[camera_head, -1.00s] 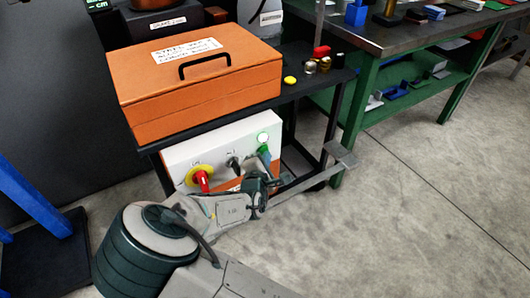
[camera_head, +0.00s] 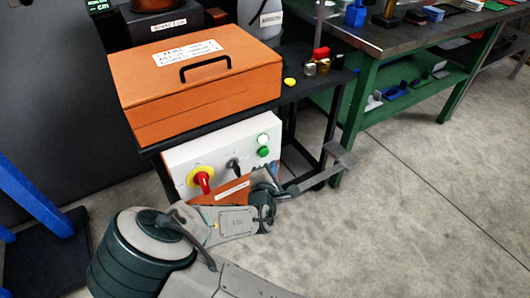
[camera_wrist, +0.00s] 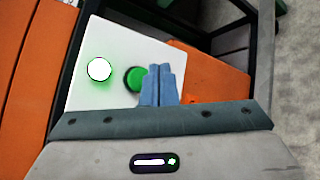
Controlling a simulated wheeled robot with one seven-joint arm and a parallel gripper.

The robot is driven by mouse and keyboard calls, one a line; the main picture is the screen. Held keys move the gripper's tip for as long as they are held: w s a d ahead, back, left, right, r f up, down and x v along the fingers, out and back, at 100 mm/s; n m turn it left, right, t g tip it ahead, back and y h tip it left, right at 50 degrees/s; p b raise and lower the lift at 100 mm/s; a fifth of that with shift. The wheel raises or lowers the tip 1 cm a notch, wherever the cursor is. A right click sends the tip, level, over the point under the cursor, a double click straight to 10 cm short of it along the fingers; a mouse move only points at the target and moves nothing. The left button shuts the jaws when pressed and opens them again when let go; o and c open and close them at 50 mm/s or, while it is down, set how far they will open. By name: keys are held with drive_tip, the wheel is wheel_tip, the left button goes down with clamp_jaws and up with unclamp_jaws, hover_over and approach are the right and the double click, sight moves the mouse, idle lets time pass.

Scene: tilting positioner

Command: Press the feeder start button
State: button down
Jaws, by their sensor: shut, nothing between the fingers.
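The white control panel (camera_head: 180,154) sits under the dark cart top. On its right side a round lamp (camera_head: 263,139) is above a green button (camera_head: 263,152). In the wrist view, the lamp (camera_wrist: 99,69) glows white with a green halo, and the green button (camera_wrist: 135,79) is just left of my fingers, its right edge partly hidden by them. My gripper (camera_wrist: 158,68) is shut and empty, its blue fingertips over the panel beside the button. A gap in depth cannot be judged. In the head view, my wrist is low in front of the panel, with the button uncovered.
A red knob on a yellow disc (camera_head: 202,181) and a black selector (camera_head: 233,166) are on the same panel. An orange case (camera_head: 200,90) lies on the cart. Another orange object (camera_head: 226,191) is below the panel. Clear floor (camera_head: 400,200) lies to the right.

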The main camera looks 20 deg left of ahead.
drive_tip(key=shift+s+d, duration=0.9)
drive_tip(key=shift+d, duration=0.15)
drive_tip(key=shift+p, duration=0.3)
drive_tip(key=d+r+m+g+h+p, duration=0.1)
drive_tip(key=d+m+g+h+p, duration=0.1)
drive_tip(key=d+m+g+p, duration=0.35)
drive_tip(key=s+d+r+m+g+p, duration=0.2)
drive_tip(key=s+d+r+m, duration=0.3)
drive_tip(key=r, duration=0.6)
drive_tip(key=s+d+r+m+g+p, duration=0.2)
drive_tip(key=s+d+r+m+p, duration=0.3)
drive_tip(key=d+r+m, duration=0.3)
drive_tip(key=s+d+r+m+g+p, duration=0.3)
drive_tip(key=s+d+r+m, duration=0.3)
drive_tip(key=d+r, duration=0.4)
wheel_tip(320, 180, up, 6)
drive_tip(key=shift+s+d+f+m+y+p, duration=0.2)
drive_tip(key=shift+s+m+y+p, duration=0.15)
drive_tip(key=shift+m+p, duration=0.2)
drive_tip(key=shift+a, duration=0.1)
